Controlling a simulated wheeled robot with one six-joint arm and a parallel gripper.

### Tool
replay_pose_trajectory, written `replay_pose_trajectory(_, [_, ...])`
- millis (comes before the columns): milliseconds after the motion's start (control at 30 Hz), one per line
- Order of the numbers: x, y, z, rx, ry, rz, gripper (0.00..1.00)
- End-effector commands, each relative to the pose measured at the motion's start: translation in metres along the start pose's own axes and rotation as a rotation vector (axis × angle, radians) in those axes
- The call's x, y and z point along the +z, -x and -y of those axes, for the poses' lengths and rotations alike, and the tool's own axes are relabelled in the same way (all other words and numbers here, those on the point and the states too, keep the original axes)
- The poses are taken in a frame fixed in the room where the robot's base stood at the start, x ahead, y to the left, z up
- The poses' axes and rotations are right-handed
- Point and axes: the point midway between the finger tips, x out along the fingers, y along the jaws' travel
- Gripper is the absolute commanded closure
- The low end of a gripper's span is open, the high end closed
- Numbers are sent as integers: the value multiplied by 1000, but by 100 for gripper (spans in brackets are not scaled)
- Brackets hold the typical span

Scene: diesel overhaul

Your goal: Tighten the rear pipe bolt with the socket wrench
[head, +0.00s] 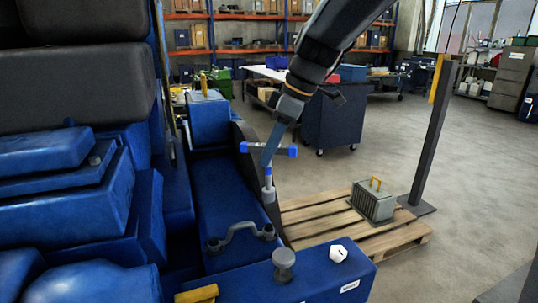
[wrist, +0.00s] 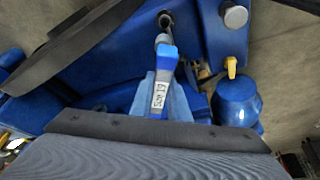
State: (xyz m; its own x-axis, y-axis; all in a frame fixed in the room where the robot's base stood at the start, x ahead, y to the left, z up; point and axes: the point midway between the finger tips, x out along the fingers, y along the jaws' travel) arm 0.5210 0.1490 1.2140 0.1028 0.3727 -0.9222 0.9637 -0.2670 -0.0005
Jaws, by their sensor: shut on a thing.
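My gripper (head: 270,150) is shut on the socket wrench. The wrench (head: 268,180) has a grey shaft and a crossbar with blue ends. Its shaft points down, with the socket end above the right end of a dark grey curved pipe (head: 240,229) on the blue engine. In the head view a gap shows between the socket and the pipe end. In the wrist view the wrench's blue handle (wrist: 161,90) carries a white label, and its grey shaft runs towards a dark round spot at the top. I cannot clearly make out the rear pipe bolt.
The blue engine block (head: 75,200) fills the left. A grey round knob (head: 284,260) and a white hexagonal piece (head: 338,253) sit on its front ledge. A wooden pallet (head: 310,221) with a grey box (head: 373,201) and a dark post (head: 433,130) stand to the right.

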Motion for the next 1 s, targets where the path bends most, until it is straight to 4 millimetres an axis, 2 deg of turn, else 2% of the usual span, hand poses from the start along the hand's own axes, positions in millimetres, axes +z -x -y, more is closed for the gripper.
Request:
replay_pose_trajectory(167, [1,1,2,1,0,-1,100])
replay_pose_trajectory(700, [32,14,57,2,0,-2,100])
replay_pose_trajectory(1000, [34,14,60,1,0,-1,100])
